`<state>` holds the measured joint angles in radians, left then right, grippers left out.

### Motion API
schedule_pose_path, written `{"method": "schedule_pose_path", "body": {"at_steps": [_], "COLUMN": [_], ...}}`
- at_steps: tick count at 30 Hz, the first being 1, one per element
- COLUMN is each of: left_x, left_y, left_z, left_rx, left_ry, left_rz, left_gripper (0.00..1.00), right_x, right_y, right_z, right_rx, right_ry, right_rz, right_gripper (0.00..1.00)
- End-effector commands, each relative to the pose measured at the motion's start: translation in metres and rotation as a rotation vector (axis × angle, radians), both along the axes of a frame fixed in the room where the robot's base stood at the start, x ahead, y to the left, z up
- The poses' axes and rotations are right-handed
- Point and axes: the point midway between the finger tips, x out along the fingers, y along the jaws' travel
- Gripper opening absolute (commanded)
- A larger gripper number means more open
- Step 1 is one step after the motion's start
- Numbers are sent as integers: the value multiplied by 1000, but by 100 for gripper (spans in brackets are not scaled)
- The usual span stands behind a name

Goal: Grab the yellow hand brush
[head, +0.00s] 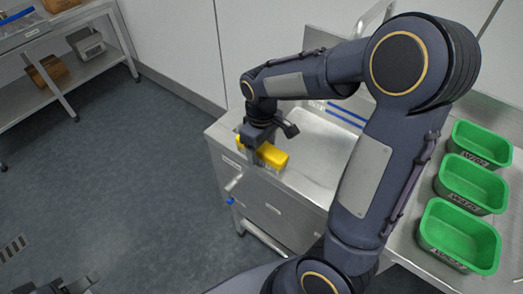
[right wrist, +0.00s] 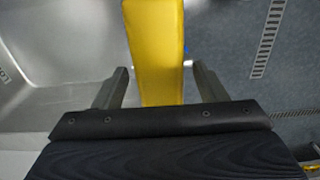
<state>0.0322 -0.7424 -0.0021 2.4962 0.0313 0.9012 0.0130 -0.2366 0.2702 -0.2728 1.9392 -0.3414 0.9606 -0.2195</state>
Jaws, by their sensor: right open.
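The yellow hand brush (head: 272,156) lies at the left edge of the steel sink unit, partly covered by my right gripper (head: 256,150) in the head view. In the right wrist view the yellow brush (right wrist: 155,50) runs up between the two fingers of my right gripper (right wrist: 158,82). The fingers are apart, one on each side of it, with gaps visible, so the gripper is open around or above it; the depth is hard to judge. A dark part at the bottom left, seemingly my left gripper (head: 62,286), is cut off, and its jaws are unclear.
The steel sink unit (head: 222,138) has a basin to the right of the brush. Several green tubs (head: 458,233) stand on the counter at the right. A steel shelf (head: 88,72) with boxes stands at the far left. The grey floor (head: 130,170) between is clear.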

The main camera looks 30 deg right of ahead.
Motion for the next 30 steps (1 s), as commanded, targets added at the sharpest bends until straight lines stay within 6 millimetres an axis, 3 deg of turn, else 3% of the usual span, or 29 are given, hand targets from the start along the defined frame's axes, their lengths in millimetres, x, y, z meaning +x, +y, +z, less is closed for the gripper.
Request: {"method": "schedule_pose_path", "body": {"at_steps": [3, 15, 24, 30], "left_x": [0, 0, 0, 0], "left_y": [0, 0, 0, 0], "left_z": [0, 0, 0, 2], "left_rx": [0, 0, 0, 0], "left_ry": [0, 0, 0, 0], "left_rz": [0, 0, 0, 0], "left_gripper": [47, 47, 47, 47], "right_x": [0, 0, 1, 1], "right_y": [0, 0, 0, 0], "right_z": [0, 1, 4, 24], "right_rx": [0, 0, 1, 1], "right_ry": [0, -1, -2, -5], "right_rz": [0, 0, 0, 0], "right_gripper": [65, 14, 14, 14]}}
